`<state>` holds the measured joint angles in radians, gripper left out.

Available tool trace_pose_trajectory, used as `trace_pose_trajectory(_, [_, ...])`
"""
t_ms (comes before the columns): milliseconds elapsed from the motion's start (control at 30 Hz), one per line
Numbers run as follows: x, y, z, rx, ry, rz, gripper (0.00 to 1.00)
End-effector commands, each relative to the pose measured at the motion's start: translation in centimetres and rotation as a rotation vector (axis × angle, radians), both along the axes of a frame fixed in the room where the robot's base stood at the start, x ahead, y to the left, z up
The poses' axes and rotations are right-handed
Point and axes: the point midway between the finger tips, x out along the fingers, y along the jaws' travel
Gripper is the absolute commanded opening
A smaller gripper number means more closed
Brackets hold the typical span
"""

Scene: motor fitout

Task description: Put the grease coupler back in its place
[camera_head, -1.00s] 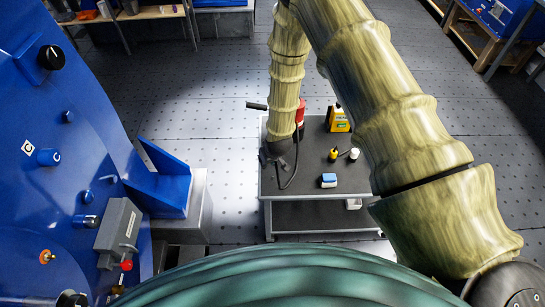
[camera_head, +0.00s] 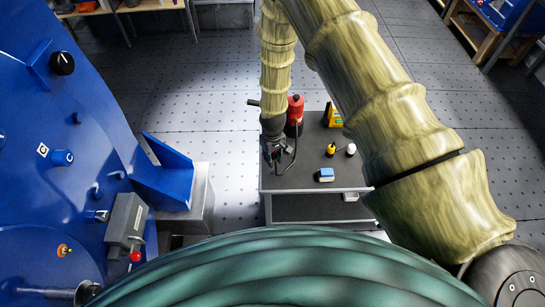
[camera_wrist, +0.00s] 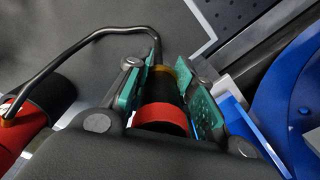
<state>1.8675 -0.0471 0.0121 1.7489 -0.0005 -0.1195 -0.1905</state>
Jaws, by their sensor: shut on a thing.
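My gripper (camera_wrist: 163,82) is shut on the grease coupler (camera_wrist: 163,103), a dark cylinder with a red band and a brass-coloured end, between green finger pads in the wrist view. A thin dark hose (camera_wrist: 100,33) runs from its far end to a red and black cylinder (camera_wrist: 45,105) at the left. In the head view my gripper (camera_head: 273,156) hangs over the left edge of the dark-topped cart (camera_head: 290,185). The red cylinder (camera_head: 296,103) stands just right of it, with the hose (camera_head: 295,150) looping down. The coupler itself is hard to make out there.
A blue-white block (camera_head: 325,175), a small yellow-black item (camera_head: 331,149), a white-topped item (camera_head: 351,149) and a yellow container (camera_head: 333,115) are on the cart. A large blue machine (camera_head: 60,120) with knobs and a grey box (camera_head: 126,222) fills the left.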

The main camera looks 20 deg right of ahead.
Motion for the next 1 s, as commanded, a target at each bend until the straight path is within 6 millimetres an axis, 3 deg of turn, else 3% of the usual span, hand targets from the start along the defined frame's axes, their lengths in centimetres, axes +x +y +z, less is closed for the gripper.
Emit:
trace_pose_trajectory(267, [0.0, 0.0, -0.7, 0.000, 0.000, 0.003, 0.00])
trace_pose_trajectory(1000, [0.0, 0.0, -5.5, 0.000, -0.001, 0.003, 0.00])
